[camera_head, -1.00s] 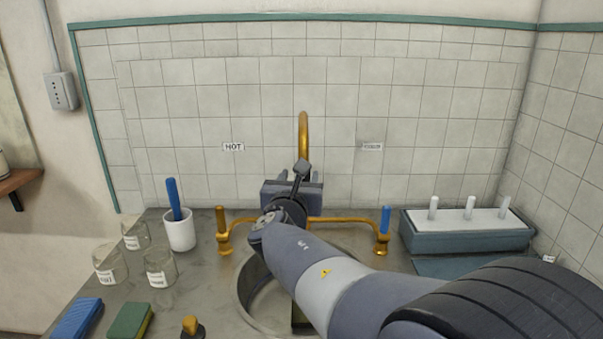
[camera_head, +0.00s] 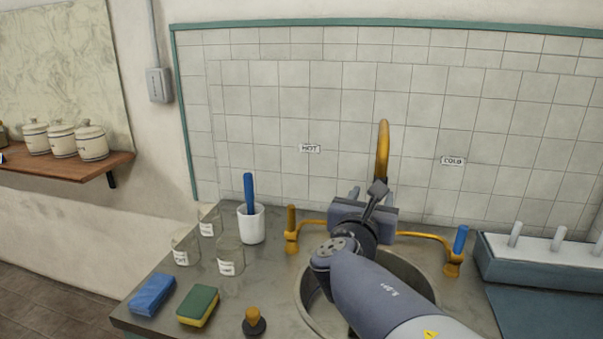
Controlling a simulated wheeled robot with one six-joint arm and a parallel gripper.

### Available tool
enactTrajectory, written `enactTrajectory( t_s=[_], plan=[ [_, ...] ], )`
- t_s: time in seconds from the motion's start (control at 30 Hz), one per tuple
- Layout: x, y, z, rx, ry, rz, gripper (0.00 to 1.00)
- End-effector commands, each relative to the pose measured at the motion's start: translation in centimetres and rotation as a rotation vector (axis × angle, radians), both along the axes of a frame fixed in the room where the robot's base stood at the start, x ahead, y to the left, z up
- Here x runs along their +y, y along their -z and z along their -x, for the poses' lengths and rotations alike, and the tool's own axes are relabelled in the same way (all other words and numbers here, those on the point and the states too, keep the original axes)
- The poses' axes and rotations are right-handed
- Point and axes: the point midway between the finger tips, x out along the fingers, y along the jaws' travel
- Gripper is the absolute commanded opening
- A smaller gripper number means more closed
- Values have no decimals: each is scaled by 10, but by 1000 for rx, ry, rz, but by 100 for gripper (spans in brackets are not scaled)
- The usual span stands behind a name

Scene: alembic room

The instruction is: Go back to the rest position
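My gripper (camera_head: 366,200) is at the end of my grey arm, over the back of the round sink (camera_head: 312,301) and in front of the brass faucet (camera_head: 383,150). The arm reaches in from the lower right. The gripper body hides most of its fingers, so I cannot tell whether they are open or shut. No held object shows. The left tap handle (camera_head: 291,217) is brass and the right one (camera_head: 461,239) is blue; both stand upright.
On the counter left of the sink are a white cup (camera_head: 251,226) with a blue stick, several glass jars (camera_head: 230,262), a blue sponge (camera_head: 152,294), a green-yellow sponge (camera_head: 198,305) and a stopper (camera_head: 254,321). A blue rack (camera_head: 530,265) stands right. A shelf (camera_head: 70,170) holds canisters.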

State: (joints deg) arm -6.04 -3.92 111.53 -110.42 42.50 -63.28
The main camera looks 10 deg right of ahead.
Motion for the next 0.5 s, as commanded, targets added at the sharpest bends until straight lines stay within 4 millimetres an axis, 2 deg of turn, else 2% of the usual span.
enactTrajectory(
  t_s=[0.5],
  plan=[
    [-47,1,-71,3,2,1,49]
  ],
)
